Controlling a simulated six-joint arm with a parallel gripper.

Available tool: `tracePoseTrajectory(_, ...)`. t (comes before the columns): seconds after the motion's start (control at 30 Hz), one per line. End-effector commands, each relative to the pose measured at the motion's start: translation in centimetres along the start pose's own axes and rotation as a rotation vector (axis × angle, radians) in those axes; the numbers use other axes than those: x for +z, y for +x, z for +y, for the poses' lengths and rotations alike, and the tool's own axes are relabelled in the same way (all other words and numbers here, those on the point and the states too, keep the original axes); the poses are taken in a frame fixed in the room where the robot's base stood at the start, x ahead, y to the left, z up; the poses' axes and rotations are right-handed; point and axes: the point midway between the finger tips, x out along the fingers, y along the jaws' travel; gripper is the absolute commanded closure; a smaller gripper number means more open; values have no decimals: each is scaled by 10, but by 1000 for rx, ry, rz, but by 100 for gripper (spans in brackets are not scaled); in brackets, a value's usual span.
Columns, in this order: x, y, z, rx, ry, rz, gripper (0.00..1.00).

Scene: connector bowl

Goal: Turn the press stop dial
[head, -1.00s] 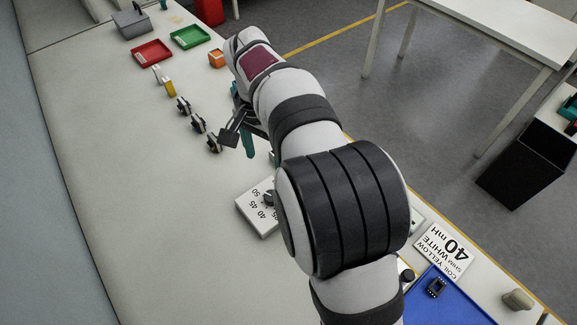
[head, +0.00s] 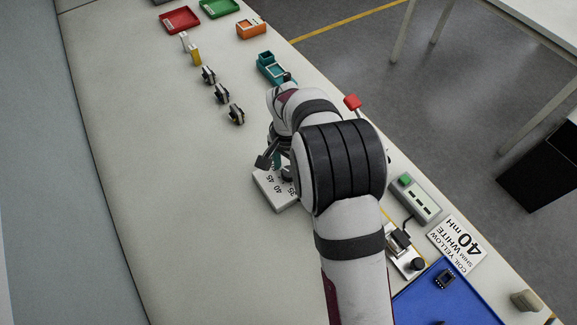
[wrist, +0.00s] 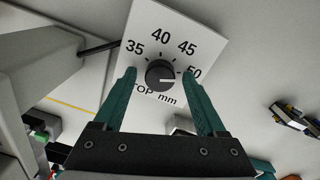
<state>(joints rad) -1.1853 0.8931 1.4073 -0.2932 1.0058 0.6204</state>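The press stop dial (wrist: 160,75) is a round dark knob on a white plate (wrist: 190,20) marked 35, 40, 45 and 50 mm. Its white pointer line faces right, roughly toward the 50. In the wrist view my gripper (wrist: 159,72) is open, with one teal finger on each side of the knob. I cannot tell whether the fingertips touch it. In the head view the plate is the sloped top of a white box (head: 270,193) on the bench. My gripper (head: 276,160) is just above it, and my arm hides part of the box.
A card (head: 457,245) reads coil yellow, shim white, 40 mH. Near it are a green-button box (head: 415,198) and a blue tray (head: 425,305). Several small dark parts (head: 221,94) and a teal fixture (head: 275,69) lie farther back. The bench left of the dial is clear.

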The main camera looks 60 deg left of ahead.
Motion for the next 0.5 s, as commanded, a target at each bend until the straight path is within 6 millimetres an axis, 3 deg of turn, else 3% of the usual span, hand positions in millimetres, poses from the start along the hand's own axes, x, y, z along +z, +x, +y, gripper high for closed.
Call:
tracePoseTrajectory(0.03,0,0,0,0,0,0,38)
tracePoseTrajectory(0.37,0,0,0,0,0,0,97)
tracePoseTrajectory(0.5,0,0,0,1,-1,0,100)
